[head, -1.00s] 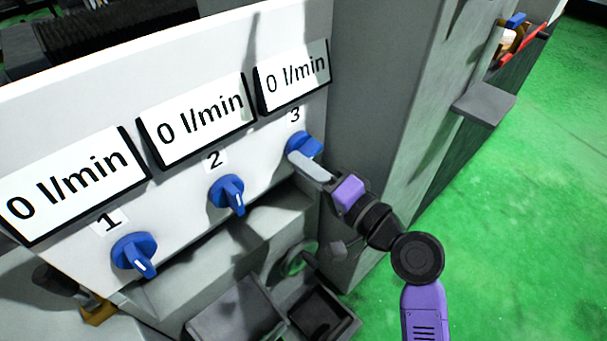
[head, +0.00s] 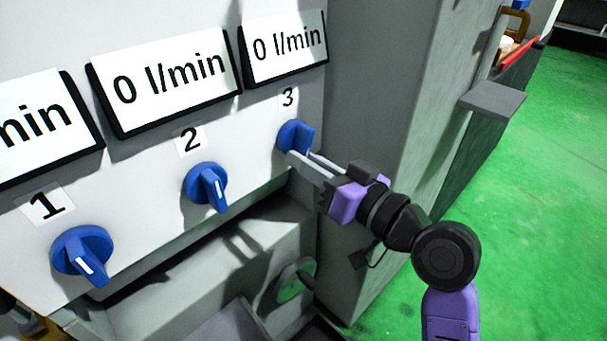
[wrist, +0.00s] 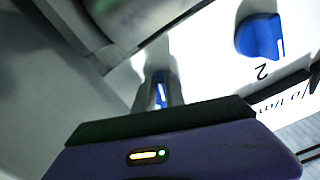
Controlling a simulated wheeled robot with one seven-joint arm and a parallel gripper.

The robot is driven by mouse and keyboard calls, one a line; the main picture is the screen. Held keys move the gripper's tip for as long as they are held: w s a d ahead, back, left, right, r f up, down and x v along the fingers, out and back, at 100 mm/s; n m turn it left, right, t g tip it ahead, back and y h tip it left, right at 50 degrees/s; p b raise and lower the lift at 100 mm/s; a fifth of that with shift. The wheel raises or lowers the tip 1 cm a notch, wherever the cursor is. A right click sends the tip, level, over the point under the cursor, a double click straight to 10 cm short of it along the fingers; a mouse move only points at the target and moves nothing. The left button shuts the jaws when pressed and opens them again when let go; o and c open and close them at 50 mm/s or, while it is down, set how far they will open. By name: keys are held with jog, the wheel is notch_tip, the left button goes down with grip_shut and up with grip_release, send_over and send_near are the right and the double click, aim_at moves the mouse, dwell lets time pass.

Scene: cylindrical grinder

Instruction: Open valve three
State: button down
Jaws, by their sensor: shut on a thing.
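Valve three is a blue round knob (head: 294,135) under the label 3, at the right end of the white panel in the head view. Its display (head: 287,46) reads 0 l/min. My gripper (head: 303,158) reaches in from the right, its two grey fingers shut on the knob's raised handle. In the wrist view the blue handle (wrist: 159,92) shows between the fingers, with a white mark on it. The fingers hide part of the knob in the head view.
Valve two (head: 205,187) and valve one (head: 82,256) are blue knobs to the left on the same panel (head: 135,210). Their handles slant. A grey machine column (head: 375,95) stands right of the panel, and green floor (head: 540,200) lies open beyond it.

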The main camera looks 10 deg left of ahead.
jog(key=shift+w+d+f+n+b, duration=0.1)
jog(key=shift+f+n+b, duration=0.05)
jog(key=shift+n+b, duration=0.4)
jog(key=shift+w+d+f+n+b, duration=0.1)
jog(key=shift+n+b, duration=0.3)
jog(key=shift+n, duration=0.25)
jog(key=c, duration=1.4)
grip_release()
jog(key=shift+r, duration=0.15)
jog(key=p+v, duration=0.1)
jog(key=v, duration=0.6)
jog(key=shift+s+d, duration=0.25)
jog(key=shift+d, duration=0.05)
